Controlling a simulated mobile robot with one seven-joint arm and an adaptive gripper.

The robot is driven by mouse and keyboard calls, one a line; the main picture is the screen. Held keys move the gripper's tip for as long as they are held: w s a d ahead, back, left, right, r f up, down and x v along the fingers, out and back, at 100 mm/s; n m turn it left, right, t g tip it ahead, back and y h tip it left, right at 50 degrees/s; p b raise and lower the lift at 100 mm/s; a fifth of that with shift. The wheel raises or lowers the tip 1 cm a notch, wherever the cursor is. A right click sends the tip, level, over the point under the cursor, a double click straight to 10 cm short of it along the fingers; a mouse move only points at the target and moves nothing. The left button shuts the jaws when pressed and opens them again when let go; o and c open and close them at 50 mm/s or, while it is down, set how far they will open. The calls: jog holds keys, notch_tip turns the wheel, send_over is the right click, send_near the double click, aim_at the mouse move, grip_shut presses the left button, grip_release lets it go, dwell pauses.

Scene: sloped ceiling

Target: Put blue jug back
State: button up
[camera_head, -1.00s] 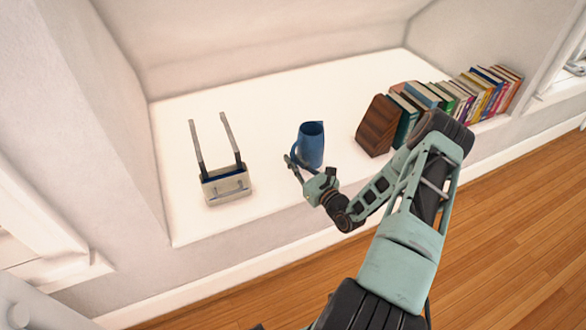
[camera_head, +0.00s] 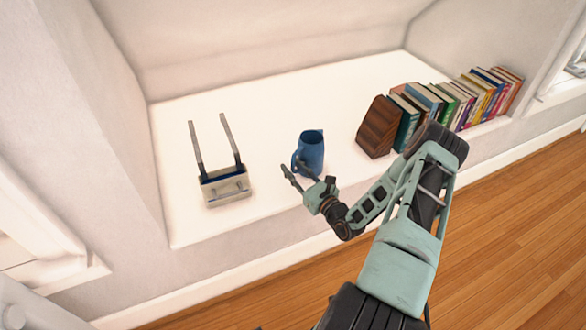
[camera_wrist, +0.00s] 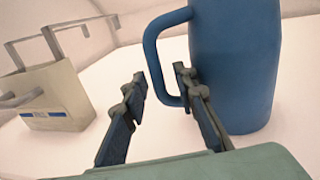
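The blue jug (camera_head: 311,150) stands upright on the white ledge (camera_head: 270,115), between a pale box and the books. My gripper (camera_head: 292,175) is in front of the jug, at its lower left.
A pale box (camera_head: 226,187) with two upright grey bars stands on the ledge to the left; it also shows in the wrist view (camera_wrist: 55,95). A row of books (camera_head: 450,103) with a brown wooden end (camera_head: 378,127) stands to the right. The ledge behind the jug is clear.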

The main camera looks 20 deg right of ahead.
jog(key=shift+r, duration=0.25)
jog(key=p+v, duration=0.2)
jog(key=v, duration=1)
jog(key=shift+f, duration=0.1)
